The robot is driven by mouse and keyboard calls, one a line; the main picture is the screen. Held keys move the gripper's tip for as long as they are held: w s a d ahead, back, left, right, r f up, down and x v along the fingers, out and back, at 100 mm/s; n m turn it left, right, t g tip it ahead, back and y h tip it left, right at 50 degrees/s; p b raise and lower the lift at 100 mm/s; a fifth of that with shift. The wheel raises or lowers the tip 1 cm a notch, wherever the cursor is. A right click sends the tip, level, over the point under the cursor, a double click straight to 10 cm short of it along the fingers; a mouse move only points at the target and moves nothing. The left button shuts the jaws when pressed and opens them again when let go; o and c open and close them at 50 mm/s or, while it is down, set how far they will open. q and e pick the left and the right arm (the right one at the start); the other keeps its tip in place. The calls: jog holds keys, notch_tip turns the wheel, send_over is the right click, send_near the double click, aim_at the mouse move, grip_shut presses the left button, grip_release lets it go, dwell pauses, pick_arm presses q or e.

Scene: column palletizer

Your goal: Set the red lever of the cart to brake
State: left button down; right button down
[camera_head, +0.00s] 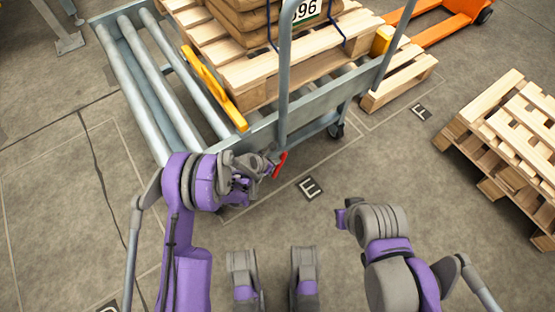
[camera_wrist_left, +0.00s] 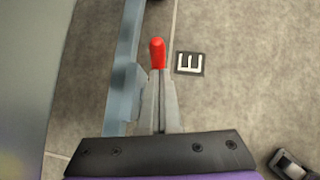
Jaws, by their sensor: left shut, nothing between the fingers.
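The cart (camera_head: 265,133) is a grey metal frame with rollers and an upright pole. Its red lever (camera_head: 280,164) sticks out at the near side; its red tip also shows in the left wrist view (camera_wrist_left: 157,53). My left gripper (camera_head: 262,165) is right beside the lever. In the left wrist view its fingers (camera_wrist_left: 159,100) are shut and empty, with the red tip just beyond their ends; I cannot tell whether they touch it. The lever's lower part is hidden. My right gripper (camera_head: 345,216) is over the floor at right, its fingers not clear.
A wooden pallet with brown sacks (camera_head: 245,22) stands on the cart beside a yellow bar (camera_head: 215,88). Stacked pallets (camera_head: 510,130) stand at right, an orange pallet truck (camera_head: 430,22) behind. The floor around the E marker (camera_head: 311,188) is clear.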

pick_arm(q)
jog(key=s+a+p, duration=0.1)
jog(key=s+a, duration=0.7)
jog(key=shift+a, duration=0.35)
jog(key=shift+w, duration=0.1)
